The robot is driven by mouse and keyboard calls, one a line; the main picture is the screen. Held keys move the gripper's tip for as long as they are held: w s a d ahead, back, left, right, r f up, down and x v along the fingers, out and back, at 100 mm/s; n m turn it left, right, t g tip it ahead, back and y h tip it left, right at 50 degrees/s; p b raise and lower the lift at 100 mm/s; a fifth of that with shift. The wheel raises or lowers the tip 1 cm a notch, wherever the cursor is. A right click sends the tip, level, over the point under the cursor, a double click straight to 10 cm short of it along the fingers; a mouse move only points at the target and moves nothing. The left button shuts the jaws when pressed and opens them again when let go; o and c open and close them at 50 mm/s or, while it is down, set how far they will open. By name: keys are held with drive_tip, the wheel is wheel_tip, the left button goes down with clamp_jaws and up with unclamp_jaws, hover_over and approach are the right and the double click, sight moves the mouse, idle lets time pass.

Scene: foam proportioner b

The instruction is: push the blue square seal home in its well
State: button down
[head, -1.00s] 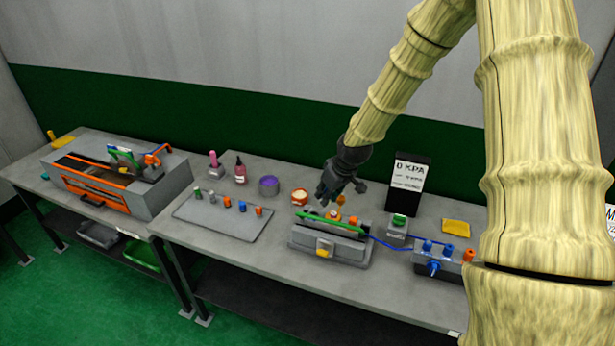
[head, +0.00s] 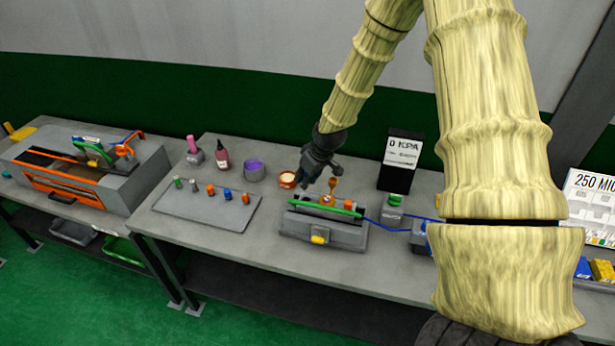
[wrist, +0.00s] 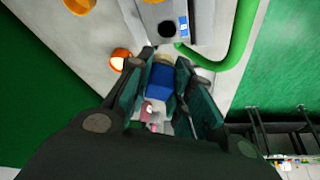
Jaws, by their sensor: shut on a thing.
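My gripper (wrist: 160,90) is shut on the blue square seal (wrist: 160,79), a blue boxy body with a pale tan end pointing toward the top of the wrist view. Beyond that end is a dark round well (wrist: 167,29) in a grey block, with a blue mark beside it. The seal is apart from the well. In the head view my gripper (head: 308,178) hangs just behind and left of the grey block (head: 322,237) with the green bar. The seal cannot be made out there, and the well is hidden.
An orange upright part (head: 333,184) stands close right of my gripper at the block. An orange-rimmed cup (head: 288,180) is close on the left. A tray (head: 205,212) holds several coloured pieces. A dark gauge display (head: 401,160) stands behind right. The green bar (wrist: 238,40) curves beside the well.

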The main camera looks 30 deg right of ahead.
drive_tip(key=shift+w+f, duration=0.3)
drive_tip(key=shift+f, duration=0.15)
drive_tip(key=shift+s+d+f+b, duration=0.1)
drive_tip(key=shift+s+f+b, duration=0.35)
drive_tip(key=shift+s+b, duration=0.15)
drive_tip(key=shift+b+x, duration=0.45)
drive_tip(key=shift+x, duration=0.75)
drive_tip(key=shift+s+d+f+b, duration=0.1)
drive_tip(key=shift+s+f+b, duration=0.25)
drive_tip(key=shift+f+b, duration=0.35)
drive_tip(key=shift+f, duration=0.3)
drive_tip(key=shift+w, duration=0.15)
drive_tip(key=shift+f, duration=0.5)
drive_tip(key=shift+r, duration=0.2)
idle(3.9)
